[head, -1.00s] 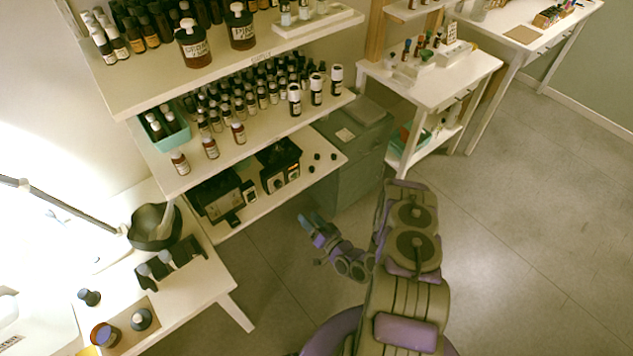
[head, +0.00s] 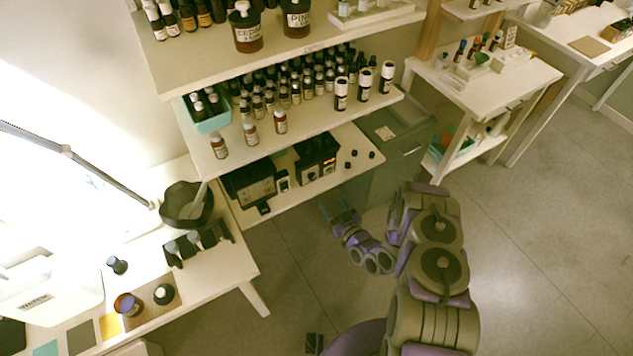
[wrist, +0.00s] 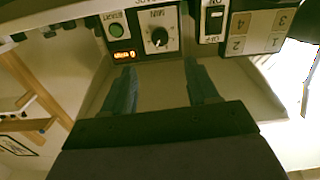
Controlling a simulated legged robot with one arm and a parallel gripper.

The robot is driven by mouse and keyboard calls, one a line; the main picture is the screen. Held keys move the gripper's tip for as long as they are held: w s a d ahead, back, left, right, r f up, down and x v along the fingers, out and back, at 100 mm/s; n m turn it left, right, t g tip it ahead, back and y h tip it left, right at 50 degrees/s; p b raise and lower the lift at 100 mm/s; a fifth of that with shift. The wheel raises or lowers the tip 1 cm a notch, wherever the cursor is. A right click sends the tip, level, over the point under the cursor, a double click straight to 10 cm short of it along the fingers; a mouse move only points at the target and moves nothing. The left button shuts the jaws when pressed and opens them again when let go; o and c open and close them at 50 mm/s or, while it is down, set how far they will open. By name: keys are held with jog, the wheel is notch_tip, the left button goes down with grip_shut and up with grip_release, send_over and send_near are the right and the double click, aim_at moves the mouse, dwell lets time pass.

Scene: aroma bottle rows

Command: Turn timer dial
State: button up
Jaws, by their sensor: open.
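The timer's black box (head: 316,158) stands on the lowest shelf in the head view, with a small orange-lit display on its front. In the wrist view its dial (wrist: 158,38) is a black knob marked MIN with a white pointer. My gripper (wrist: 160,67) is open and empty. Its two blue fingers point toward the panel, apart from the dial, which lies between their directions. In the head view my gripper (head: 341,213) is in front of and below the shelf edge.
A second black device (head: 250,185) stands left of the timer. An ON/OFF switch (wrist: 213,20) and a numbered box (wrist: 256,32) are right of the dial in the wrist view. Bottles fill the shelf above (head: 240,150). A grey-green cabinet (head: 400,150) stands to the right.

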aim_at(313, 178)
jog(key=b+x, duration=0.1)
jog(key=x, duration=1)
jog(key=shift+w+a+b, duration=0.25)
jog(key=shift+a+b, duration=0.05)
jog(key=shift+b, duration=0.05)
